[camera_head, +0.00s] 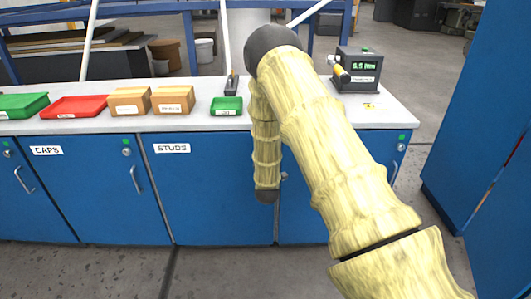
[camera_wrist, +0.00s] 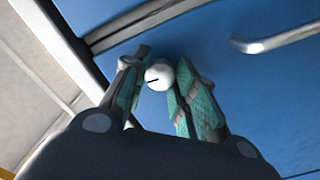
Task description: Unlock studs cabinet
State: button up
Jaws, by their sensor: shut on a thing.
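The studs cabinet (camera_head: 205,200) is a blue door with a white STUDS label (camera_head: 172,148), under the white worktop in the head view. Its right side is covered by my arm, so its lock and handle cannot be made out there. In the wrist view a round white lock knob (camera_wrist: 158,76) with a short dark slot sits on a blue surface. My gripper (camera_wrist: 162,60) is shut on this knob, one finger on each side. My gripper is hidden behind my arm in the head view.
A silver handle (camera_wrist: 290,38) stands out to the right of the knob. The caps cabinet (camera_head: 75,195) is to the left. Green (camera_head: 22,106) and red (camera_head: 74,107) trays, cardboard boxes and a torque device (camera_head: 357,70) stand on the worktop (camera_head: 205,121). A blue cabinet (camera_head: 470,130) stands at the right.

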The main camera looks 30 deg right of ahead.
jog(key=shift+r, duration=0.1)
dwell(0.3)
jog(key=o, duration=1)
jog(key=shift+w+a, duration=0.1)
jog(key=shift+a, duration=0.05)
jog(key=shift+o, duration=0.2)
jog(key=v, duration=1.2)
